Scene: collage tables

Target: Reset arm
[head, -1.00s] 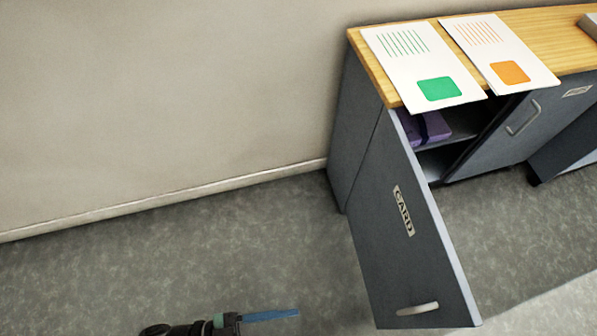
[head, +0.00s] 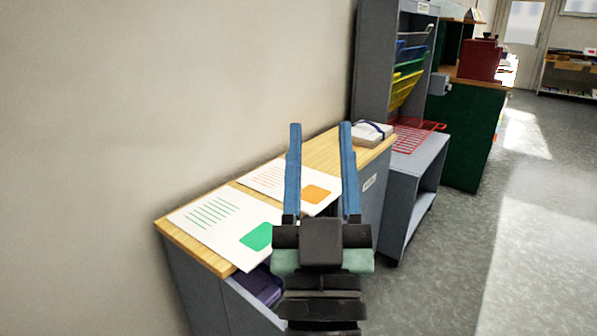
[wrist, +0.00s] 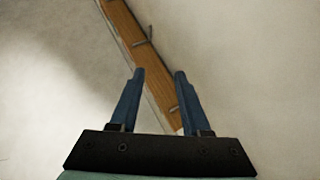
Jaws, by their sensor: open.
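My gripper (head: 320,128) is open and empty, its two blue fingers apart and raised in front of the cabinet in the head view. In the wrist view the gripper (wrist: 159,76) also shows empty, facing a pale wall with a wooden rail (wrist: 146,50) that has pegs. Below and behind the gripper in the head view is a grey cabinet with a wooden top (head: 325,152). A sheet with a green square (head: 215,222) and a sheet with an orange square (head: 265,178) lie on it. My arm hides part of the cabinet front.
A stack of white paper (head: 370,136) with a dark band lies at the cabinet top's far end. Beyond are a grey rack (head: 378,60) with coloured trays, a red wire tray (head: 410,135) and a green cabinet (head: 468,135). Floor (head: 440,270) at right is clear.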

